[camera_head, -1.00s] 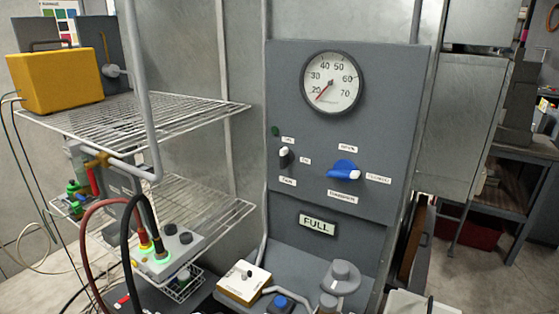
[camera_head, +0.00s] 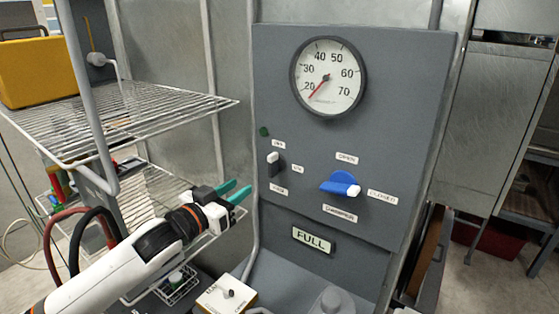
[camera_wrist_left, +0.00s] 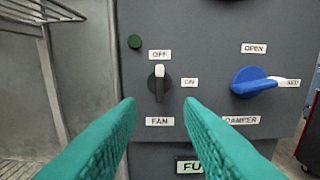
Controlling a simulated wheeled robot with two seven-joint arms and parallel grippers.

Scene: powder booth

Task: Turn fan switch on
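The fan switch (camera_head: 274,164) is a small dark rotary knob with a white tip on the grey panel (camera_head: 400,90). In the left wrist view the switch (camera_wrist_left: 159,83) points up toward the OFF label (camera_wrist_left: 159,55). The ON label (camera_wrist_left: 190,82) is to its right and the FAN label (camera_wrist_left: 160,121) below. My left gripper (camera_head: 240,191) has teal fingers and is left of and below the switch in the head view, apart from it. In the wrist view its fingers (camera_wrist_left: 160,103) are spread with nothing between them, framing the switch from a distance. My right gripper is not in view.
A blue damper handle (camera_head: 338,183) sits right of the switch, its white tip toward CLOSED. A gauge (camera_head: 328,77) is above and a FULL sign (camera_head: 313,239) below. A wire rack (camera_head: 130,115) with a yellow box (camera_head: 38,72) stands left. A small green light (camera_head: 264,132) is above the switch.

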